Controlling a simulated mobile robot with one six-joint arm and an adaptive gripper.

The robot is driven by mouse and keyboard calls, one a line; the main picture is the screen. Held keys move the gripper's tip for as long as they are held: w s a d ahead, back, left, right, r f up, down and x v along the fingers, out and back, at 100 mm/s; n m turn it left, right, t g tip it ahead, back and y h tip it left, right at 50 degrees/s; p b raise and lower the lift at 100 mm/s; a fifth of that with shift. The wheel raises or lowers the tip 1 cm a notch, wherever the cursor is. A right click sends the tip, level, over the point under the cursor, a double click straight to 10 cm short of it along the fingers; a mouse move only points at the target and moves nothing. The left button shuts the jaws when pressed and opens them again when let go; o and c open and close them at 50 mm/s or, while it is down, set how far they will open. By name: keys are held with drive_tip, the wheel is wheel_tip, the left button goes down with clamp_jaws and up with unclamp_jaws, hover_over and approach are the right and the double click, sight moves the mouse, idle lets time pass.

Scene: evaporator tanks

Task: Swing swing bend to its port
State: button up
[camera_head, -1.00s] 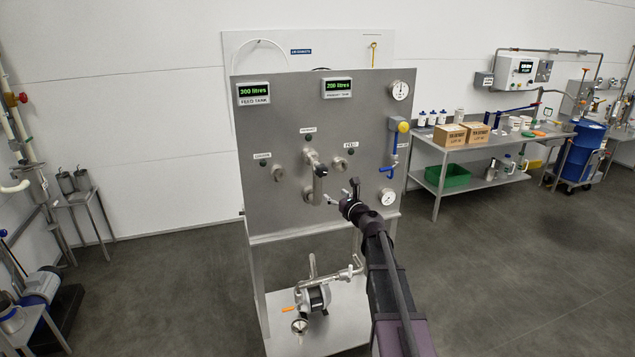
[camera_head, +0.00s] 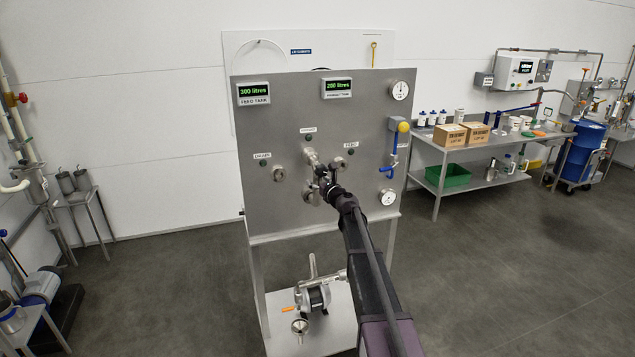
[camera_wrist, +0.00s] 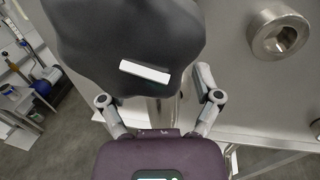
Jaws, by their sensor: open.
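The swing bend (camera_head: 312,158) is a metal pipe on the front of the grey panel (camera_head: 260,210), below the middle label. Its lower part is largely hidden by my gripper in the head view. A round port (camera_head: 279,174) is left of it under the DRAIN label, and another port (camera_head: 340,163) is right of it under the FEED label. My gripper (camera_head: 324,182) is at the bend's near end. In the wrist view my open fingers (camera_wrist: 160,100) stand apart below a large dark shape with a white bar. I cannot tell whether they touch anything.
A blue-handled valve (camera_head: 394,150) and a round gauge (camera_head: 388,197) are on the panel's right side. A metal pump (camera_head: 314,298) sits on the low shelf below. A workbench with boxes (camera_head: 450,135) stands at the back right. Floor is clear to the right.

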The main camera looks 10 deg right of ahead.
drive_tip(key=shift+w, duration=0.1)
drive_tip(key=shift+c, duration=0.2)
clamp_jaws()
drive_tip(key=shift+a, duration=0.15)
drive_tip(key=shift+d, duration=0.3)
